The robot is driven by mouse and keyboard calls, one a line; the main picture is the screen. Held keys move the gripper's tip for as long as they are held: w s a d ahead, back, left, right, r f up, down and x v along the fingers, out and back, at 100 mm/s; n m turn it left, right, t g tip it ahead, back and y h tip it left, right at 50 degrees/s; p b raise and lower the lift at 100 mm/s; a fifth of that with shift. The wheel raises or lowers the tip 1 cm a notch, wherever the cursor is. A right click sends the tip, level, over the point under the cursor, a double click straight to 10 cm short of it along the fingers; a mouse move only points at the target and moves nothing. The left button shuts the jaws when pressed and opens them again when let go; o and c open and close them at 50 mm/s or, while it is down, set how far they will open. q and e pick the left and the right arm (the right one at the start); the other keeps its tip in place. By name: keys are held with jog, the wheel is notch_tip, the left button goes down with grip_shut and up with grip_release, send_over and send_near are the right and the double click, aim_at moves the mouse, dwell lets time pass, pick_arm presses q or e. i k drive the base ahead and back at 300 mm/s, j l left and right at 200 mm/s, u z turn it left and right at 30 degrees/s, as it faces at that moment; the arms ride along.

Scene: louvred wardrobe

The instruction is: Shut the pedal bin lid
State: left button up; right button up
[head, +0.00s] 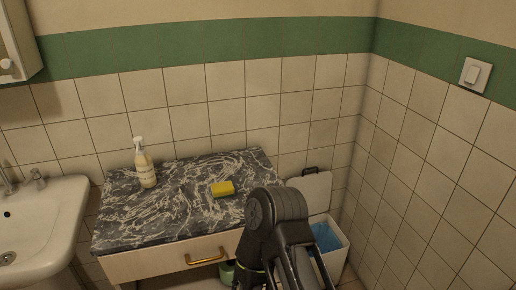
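The pedal bin (339,262) stands on the floor in the right corner, beside the cabinet. Its pale lid (314,190) is open and stands raised at the back of the bin, with a dark piece at its top edge. A blue liner (327,240) shows inside the bin. A dark arm of mine rises from the bottom edge, bends in front of the cabinet's right end and hides the bin's left side. I cannot make out fingertips of either gripper.
A marble-topped cabinet (125,221) with a brass-handled drawer carries a soap bottle (146,168) and a yellow sponge (222,189). A white sink (40,225) is at left. A green object (227,272) sits low below the drawer. Tiled walls close in behind and right of the bin.

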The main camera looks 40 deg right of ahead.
aim_at(316, 188)
jog(key=l, duration=0.75)
jog(key=i+l, duration=0.15)
jog(key=l, duration=0.6)
